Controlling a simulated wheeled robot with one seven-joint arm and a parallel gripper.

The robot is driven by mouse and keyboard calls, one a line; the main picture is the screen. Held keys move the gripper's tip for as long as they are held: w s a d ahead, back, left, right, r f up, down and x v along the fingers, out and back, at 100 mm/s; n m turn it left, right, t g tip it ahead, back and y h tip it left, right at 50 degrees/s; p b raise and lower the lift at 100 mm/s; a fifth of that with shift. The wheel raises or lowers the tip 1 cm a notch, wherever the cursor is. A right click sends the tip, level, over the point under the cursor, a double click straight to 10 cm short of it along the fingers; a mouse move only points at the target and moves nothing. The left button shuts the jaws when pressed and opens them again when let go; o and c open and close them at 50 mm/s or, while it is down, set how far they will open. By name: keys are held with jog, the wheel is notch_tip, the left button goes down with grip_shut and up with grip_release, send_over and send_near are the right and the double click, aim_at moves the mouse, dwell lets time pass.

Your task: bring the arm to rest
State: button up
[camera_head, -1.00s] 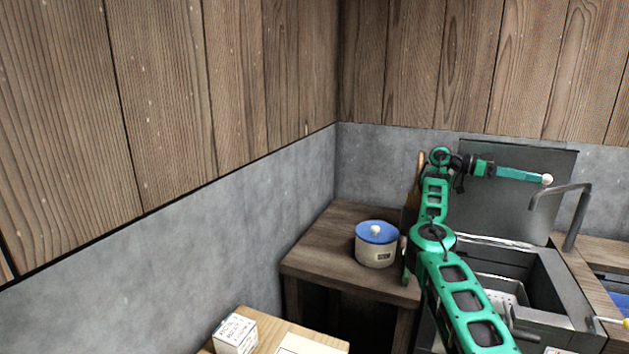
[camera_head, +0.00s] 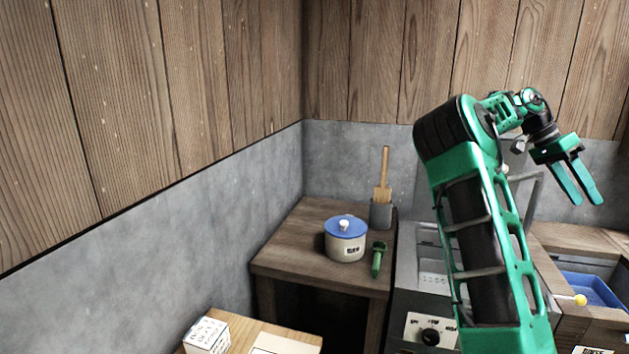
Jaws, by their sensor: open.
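My green arm rises at the right of the head view, its elbow bent high in front of the wooden wall. My gripper (camera_head: 587,200) hangs at the far right, its two green fingers apart and pointing down. Nothing shows between the fingers, and they are clear of the surfaces below.
A cream pot (camera_head: 345,248) with a blue lid stands on the wooden counter (camera_head: 290,262). A green tool (camera_head: 378,259) and a holder (camera_head: 381,215) with a wooden utensil are beside it. A white box (camera_head: 206,336) is at front left. A blue basin (camera_head: 597,290) is at right.

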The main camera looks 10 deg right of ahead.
jog(key=s+a+f+n+t+y, duration=0.3)
jog(key=s+a+f+n+y, duration=0.1)
jog(key=s+a+f, duration=0.45)
jog(key=s+a+f+n+t, duration=0.1)
jog(key=s+a+f+n, duration=0.1)
jog(key=a, duration=0.7)
jog(key=s+a+f+n+t, duration=0.1)
jog(key=s+a+n, duration=0.4)
jog(key=a, duration=0.5)
jog(key=s+a+f+n+t+y, duration=0.1)
jog(key=s+a+f+n, duration=0.2)
jog(key=a, duration=0.6)
jog(key=shift+s+a+f+n+t, duration=0.2)
jog(key=shift+s+f+n+t, duration=0.3)
jog(key=shift+s, duration=0.7)
jog(key=shift+f, duration=0.1)
jog(key=shift+w+f, duration=0.25)
jog(key=shift+w, duration=0.4)
